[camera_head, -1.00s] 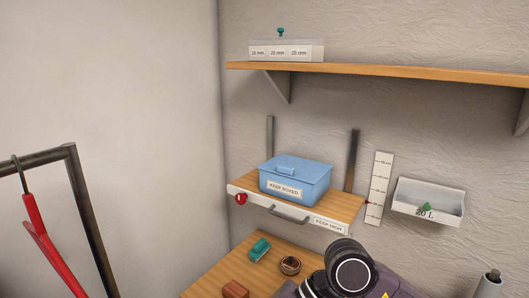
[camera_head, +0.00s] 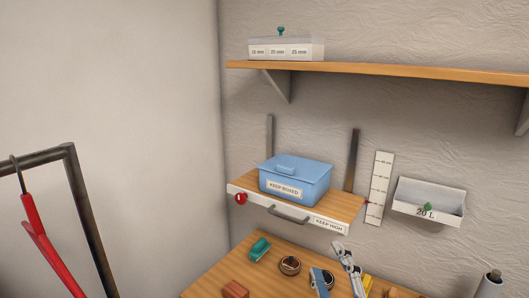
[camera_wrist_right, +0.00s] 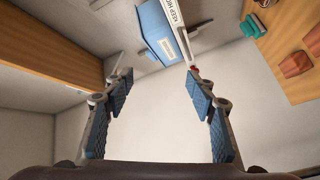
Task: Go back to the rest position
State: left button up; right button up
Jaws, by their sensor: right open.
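My right gripper (camera_head: 337,270) shows at the bottom of the head view, over the wooden table top, partly cut by the frame edge. In the right wrist view its two blue-padded fingers (camera_wrist_right: 157,78) stand wide apart, with nothing between them. A blue lidded box (camera_head: 294,181) labelled "KEEP BOXED" sits on a small wall platform (camera_head: 343,207) with a handle and a "KEEP HIGH" label. The box also shows beyond the fingers in the right wrist view (camera_wrist_right: 158,30). My left gripper is not in view.
The table (camera_head: 228,271) bears a teal item (camera_head: 259,249), a round brown item (camera_head: 290,266) and a reddish-brown block (camera_head: 235,289). A shelf (camera_head: 400,73) runs above, holding a labelled case (camera_head: 286,50). A tray (camera_head: 429,199) hangs right. A dark rack (camera_head: 88,220) stands left.

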jog(key=s+d+f+m+g+h, duration=0.1)
jog(key=s+d+f+m+g, duration=0.15)
jog(key=f, duration=0.35)
jog(key=s+d+f+m+g+h, duration=0.2)
jog(key=f+m, duration=0.1)
jog(key=f, duration=0.3)
jog(key=s+d+f+m+g, duration=0.3)
jog(key=s+f+m+g, duration=0.5)
jog(key=s+f, duration=1.1)
jog(key=s+f+n+g+b, duration=0.1)
jog(key=s+f+g+b, duration=0.15)
jog(key=f, duration=1.35)
jog(key=s+f+n+g+b, duration=0.1)
jog(key=s+f+g+b, duration=0.15)
jog(key=f, duration=1.35)
jog(key=s+d+f+b, duration=0.2)
jog(key=s+f+b, duration=0.3)
jog(key=s+f, duration=1.2)
notch_tip(320, 180, down, 2)
jog(key=shift+s+d+f, duration=0.2)
jog(key=shift+s+d, duration=0.05)
